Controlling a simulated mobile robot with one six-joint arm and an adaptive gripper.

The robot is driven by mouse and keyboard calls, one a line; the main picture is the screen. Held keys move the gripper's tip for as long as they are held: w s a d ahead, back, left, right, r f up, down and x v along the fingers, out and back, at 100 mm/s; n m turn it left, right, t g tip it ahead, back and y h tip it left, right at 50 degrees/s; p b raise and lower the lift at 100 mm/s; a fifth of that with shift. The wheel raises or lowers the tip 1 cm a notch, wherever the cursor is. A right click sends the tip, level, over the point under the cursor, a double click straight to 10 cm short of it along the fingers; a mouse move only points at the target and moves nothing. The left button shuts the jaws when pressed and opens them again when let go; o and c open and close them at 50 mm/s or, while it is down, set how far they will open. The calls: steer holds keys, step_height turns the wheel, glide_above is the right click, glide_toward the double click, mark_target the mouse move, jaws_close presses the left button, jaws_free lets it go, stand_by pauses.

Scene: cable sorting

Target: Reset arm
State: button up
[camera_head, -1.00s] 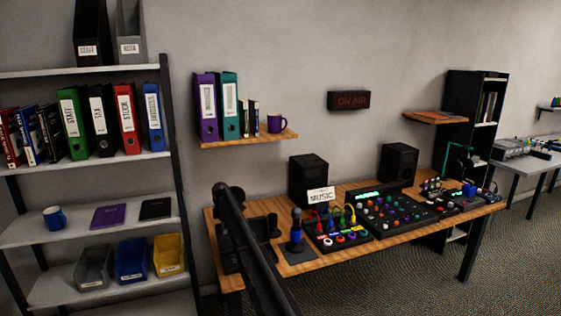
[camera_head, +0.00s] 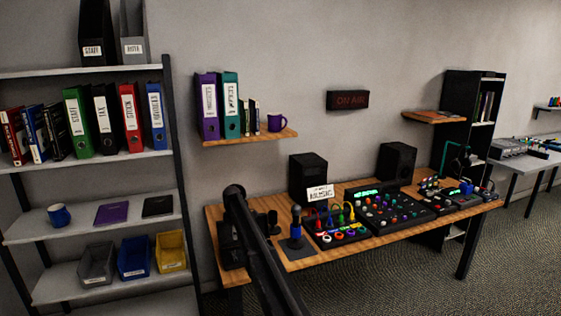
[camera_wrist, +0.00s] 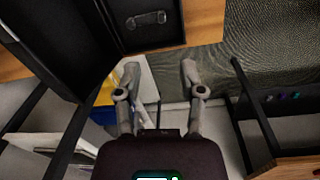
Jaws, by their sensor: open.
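My gripper (camera_wrist: 160,75) shows in the wrist view with its two grey fingers spread apart and nothing between their tips. Behind the left finger are a pale surface and bits of blue and yellow, perhaps the bins. In the head view my dark arm link rises from the bottom edge in front of the wooden desk (camera_head: 385,233). My gripper cannot be made out clearly there. The cables (camera_head: 340,213) on the mixer are red, yellow, green and blue.
A black mixer (camera_head: 385,212), microphone (camera_head: 296,230) and two speakers (camera_head: 397,163) stand on the desk. A shelf unit (camera_head: 35,233) with binders, a blue mug (camera_head: 59,215) and three bins (camera_head: 134,258) stands left. Carpet (camera_head: 385,285) is clear in front of the desk.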

steer(key=s+d+m, duration=1)
steer(key=s+d, duration=1.4)
steer(key=s, duration=0.1)
steer(key=s+d+m, duration=0.5)
steer(key=s+d, duration=0.1)
steer(key=s, duration=0.7)
steer(key=s+d+m, duration=0.5)
steer(key=s+d, duration=0.1)
steer(key=s, duration=0.7)
steer(key=shift+d+r+g+p, duration=0.3)
steer(key=shift+d+r+p, duration=0.05)
steer(key=shift+d+p, duration=0.05)
